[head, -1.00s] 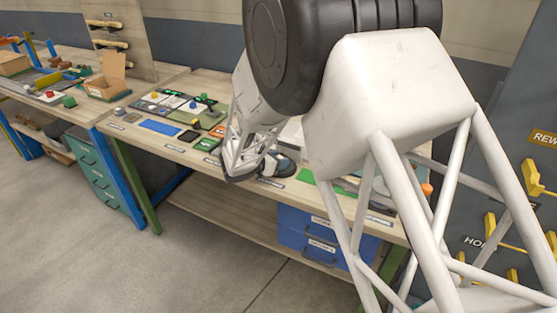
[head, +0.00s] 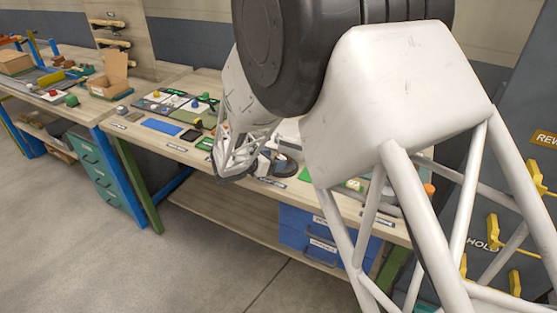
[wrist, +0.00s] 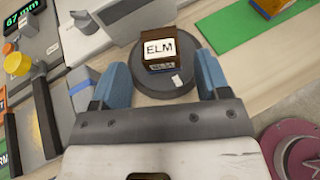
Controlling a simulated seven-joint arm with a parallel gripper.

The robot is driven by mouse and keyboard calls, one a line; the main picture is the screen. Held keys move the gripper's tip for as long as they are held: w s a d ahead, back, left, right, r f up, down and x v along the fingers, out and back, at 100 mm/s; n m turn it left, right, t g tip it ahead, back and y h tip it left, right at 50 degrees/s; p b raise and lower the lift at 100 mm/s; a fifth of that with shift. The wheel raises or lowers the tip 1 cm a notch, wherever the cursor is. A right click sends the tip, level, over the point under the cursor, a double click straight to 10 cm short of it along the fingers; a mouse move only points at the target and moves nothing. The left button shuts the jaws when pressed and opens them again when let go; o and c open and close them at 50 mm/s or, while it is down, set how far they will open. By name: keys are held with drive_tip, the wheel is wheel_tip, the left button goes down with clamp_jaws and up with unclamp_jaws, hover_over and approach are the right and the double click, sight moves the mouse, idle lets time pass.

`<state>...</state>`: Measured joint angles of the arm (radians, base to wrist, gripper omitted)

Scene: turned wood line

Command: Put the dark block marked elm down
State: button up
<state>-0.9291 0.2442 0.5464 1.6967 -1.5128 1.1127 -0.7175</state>
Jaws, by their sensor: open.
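The dark brown block marked ELM (wrist: 160,48) sits upright on a round dark grey disc (wrist: 150,94) in the wrist view, its white label facing me. My gripper (wrist: 160,62) is open, with one blue finger on each side of the block and a visible gap on both sides. In the head view my gripper (head: 238,166) is low over the bench, just left of the dark disc (head: 287,168). I cannot make out the block in the head view.
A green mat (wrist: 235,35) with an orange-brown block (wrist: 270,6) lies right of the disc. A grey device with a yellow knob (wrist: 17,64) and a display reading 67 mm (wrist: 22,12) stands left. A maroon round part (wrist: 298,150) is at lower right.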

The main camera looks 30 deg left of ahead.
drive_tip(key=v, duration=0.8)
drive_tip(key=shift+s+a+r, duration=0.1)
idle(0.8)
drive_tip(key=w+d+r+m+g+h, duration=0.1)
drive_tip(key=d+r+m+g, duration=0.35)
drive_tip(key=d, duration=0.95)
drive_tip(key=w+d+r+m+g+h, duration=0.15)
drive_tip(key=d+r+m, duration=0.55)
drive_tip(key=d, duration=0.8)
drive_tip(key=s+d+r+m+g+y, duration=0.15)
drive_tip(key=s+d+m, duration=0.25)
drive_tip(key=d, duration=0.4)
drive_tip(key=s+d+r+m+g, duration=0.2)
drive_tip(key=s+d+r+m, duration=0.15)
drive_tip(key=d, duration=0.45)
drive_tip(key=s+d+r+m+y, duration=0.1)
drive_tip(key=s+d+m+y, duration=0.2)
drive_tip(key=s+d+m, duration=0.3)
drive_tip(key=s+d+r+m+y, duration=0.1)
drive_tip(key=s+d+m+y, duration=0.2)
drive_tip(key=s, duration=1.1)
drive_tip(key=shift+d+m, duration=1.9)
drive_tip(key=shift+d, duration=0.65)
drive_tip(key=shift+w+g, duration=0.1)
drive_tip(key=shift+g, duration=0.15)
